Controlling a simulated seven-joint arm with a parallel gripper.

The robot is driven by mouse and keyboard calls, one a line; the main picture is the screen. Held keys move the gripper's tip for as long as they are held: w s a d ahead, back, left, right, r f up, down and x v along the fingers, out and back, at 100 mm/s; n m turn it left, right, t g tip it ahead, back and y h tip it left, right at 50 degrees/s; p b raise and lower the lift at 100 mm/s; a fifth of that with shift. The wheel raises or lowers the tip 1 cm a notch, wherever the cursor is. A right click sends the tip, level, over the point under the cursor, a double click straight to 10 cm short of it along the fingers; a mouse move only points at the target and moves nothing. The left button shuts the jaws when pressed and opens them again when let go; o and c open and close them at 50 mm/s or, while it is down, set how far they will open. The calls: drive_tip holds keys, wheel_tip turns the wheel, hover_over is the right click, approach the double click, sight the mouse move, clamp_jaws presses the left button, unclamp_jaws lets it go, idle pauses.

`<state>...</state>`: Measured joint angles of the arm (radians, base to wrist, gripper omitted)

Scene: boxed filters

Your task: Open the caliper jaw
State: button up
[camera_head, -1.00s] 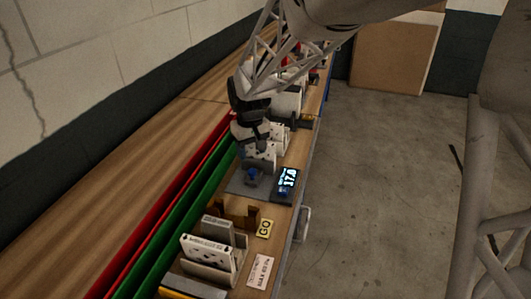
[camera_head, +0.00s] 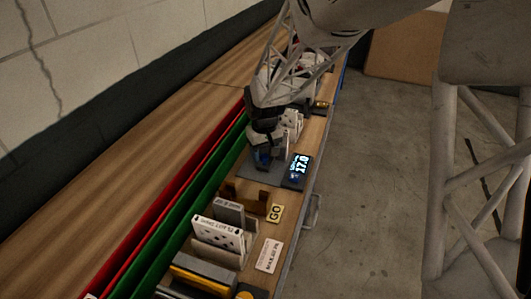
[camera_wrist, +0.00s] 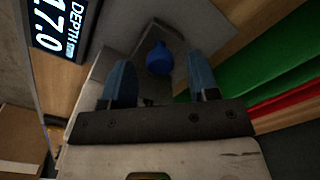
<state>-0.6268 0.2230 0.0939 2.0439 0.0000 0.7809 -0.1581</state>
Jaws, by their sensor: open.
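The caliper is a grey plate (camera_head: 262,174) on the bench with a blue knob and a dark display (camera_head: 298,170) beside it reading 17.0. The display, labelled DEPTH, also shows in the wrist view (camera_wrist: 56,26). The blue knob (camera_wrist: 160,58) stands between and slightly beyond my gripper's (camera_wrist: 160,76) two blue fingers. The fingers are apart, with a gap on both sides of the knob. In the head view my gripper (camera_head: 263,150) is low over the plate and covers part of the caliper. I cannot tell the jaw's own position.
Boxed filters (camera_head: 217,234) stand upright in front of the caliper, near a yellow GO tag (camera_head: 274,213). Green (camera_head: 180,200) and red (camera_head: 150,215) rails run along the left. Floor (camera_head: 375,190) lies open to the right of the bench.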

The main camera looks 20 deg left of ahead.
drive_tip(key=shift+f, duration=0.5)
drive_tip(key=shift+c, duration=0.5)
clamp_jaws()
